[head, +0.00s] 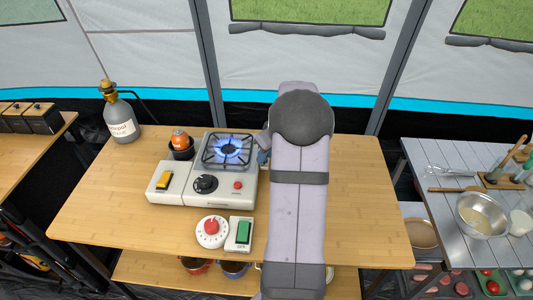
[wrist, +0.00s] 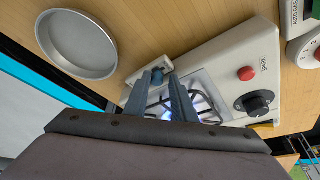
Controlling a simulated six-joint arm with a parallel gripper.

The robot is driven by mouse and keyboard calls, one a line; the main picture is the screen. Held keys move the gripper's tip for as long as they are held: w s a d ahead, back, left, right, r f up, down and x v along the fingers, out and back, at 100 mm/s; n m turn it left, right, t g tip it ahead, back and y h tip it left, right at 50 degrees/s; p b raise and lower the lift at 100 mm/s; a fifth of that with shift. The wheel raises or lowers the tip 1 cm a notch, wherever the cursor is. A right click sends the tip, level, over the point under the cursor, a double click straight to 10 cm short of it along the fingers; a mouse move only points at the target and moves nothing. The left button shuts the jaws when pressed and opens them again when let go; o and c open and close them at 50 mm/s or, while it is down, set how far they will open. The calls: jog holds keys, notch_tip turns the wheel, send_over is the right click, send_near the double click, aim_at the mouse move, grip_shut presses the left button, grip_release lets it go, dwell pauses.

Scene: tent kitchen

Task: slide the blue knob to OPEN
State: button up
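A small blue piece that looks like the knob (wrist: 157,76) sits at a pale bracket on the side of the camping stove (wrist: 222,65), in the wrist view. In the head view, a blue bit (head: 263,157) shows at the stove's right side, partly covered by my arm; I cannot tell whether it is knob or fingertip. My gripper (wrist: 160,82) points down at this spot, its two fingers apart with the blue piece between or just beyond their tips. Whether they press on it is unclear. The OPEN marking is not readable.
A blue flame (head: 229,149) burns under the stove's grate (head: 214,163), close to my gripper. A round metal pan (wrist: 76,44) lies beside the stove. A white dial timer (head: 211,231) and a green switch (head: 242,233) stand in front.

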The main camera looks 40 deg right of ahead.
jog(key=shift+d, duration=0.1)
jog(key=b+v, duration=0.1)
jog(key=v, duration=0.6)
jog(key=shift+r, duration=0.15)
jog(key=shift+s, duration=0.1)
